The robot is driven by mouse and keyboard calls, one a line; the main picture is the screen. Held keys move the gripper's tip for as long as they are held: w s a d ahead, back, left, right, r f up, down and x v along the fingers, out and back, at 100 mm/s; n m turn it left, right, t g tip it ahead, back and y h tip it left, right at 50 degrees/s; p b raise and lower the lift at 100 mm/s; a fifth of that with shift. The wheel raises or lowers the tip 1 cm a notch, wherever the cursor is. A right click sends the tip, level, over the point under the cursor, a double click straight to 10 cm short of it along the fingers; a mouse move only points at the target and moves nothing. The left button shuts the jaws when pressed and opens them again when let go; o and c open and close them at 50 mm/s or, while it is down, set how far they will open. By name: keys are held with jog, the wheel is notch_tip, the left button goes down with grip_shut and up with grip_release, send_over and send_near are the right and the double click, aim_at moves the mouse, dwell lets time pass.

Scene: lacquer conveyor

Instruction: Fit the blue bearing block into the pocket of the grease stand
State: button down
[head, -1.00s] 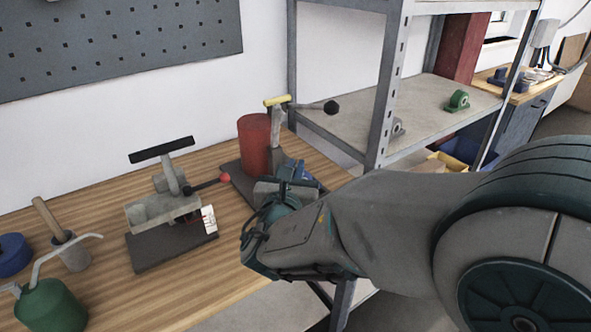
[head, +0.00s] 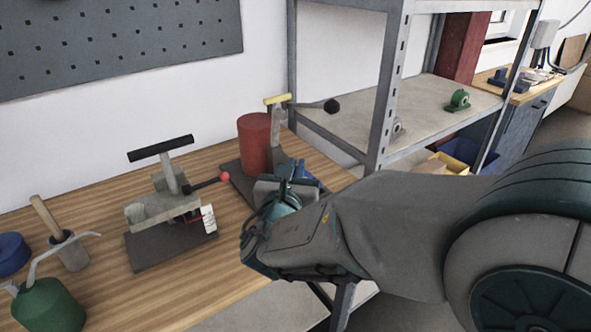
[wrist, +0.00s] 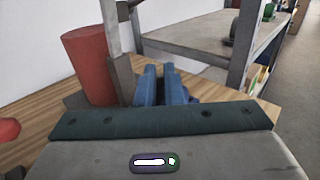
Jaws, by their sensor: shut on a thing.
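The blue bearing block (head: 307,173) is held at the end of my gripper (head: 290,181), which is shut on it. In the wrist view the block (wrist: 174,88) shows just beyond the gripper's body, with its lower part hidden. The likely grease stand has a red cylinder (head: 254,144), a dark base (head: 240,181) and a yellow-topped post with a black-knobbed lever. The stand's red cylinder also shows in the wrist view (wrist: 89,65), left of the block. My gripper is in front and to the right of the cylinder. The pocket is hidden, and I cannot tell whether the block touches the stand.
A press-like fixture (head: 170,210) with a black bar and red knob stands left on the wooden bench (head: 105,212). A green oil can (head: 48,305) is at front left. A metal shelf post (head: 389,85) rises right of the stand. A green bearing block (head: 458,100) sits on the shelf.

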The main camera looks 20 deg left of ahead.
jog(key=shift+f+b, duration=0.95)
jog(key=shift+b, duration=0.1)
jog(key=c, duration=1.5)
grip_release()
jog(key=shift+f, duration=0.1)
jog(key=shift+s, duration=0.2)
jog(key=s, duration=0.9)
jog(key=s+d, duration=0.1)
jog(key=s, duration=0.3)
jog(key=shift+s, duration=0.3)
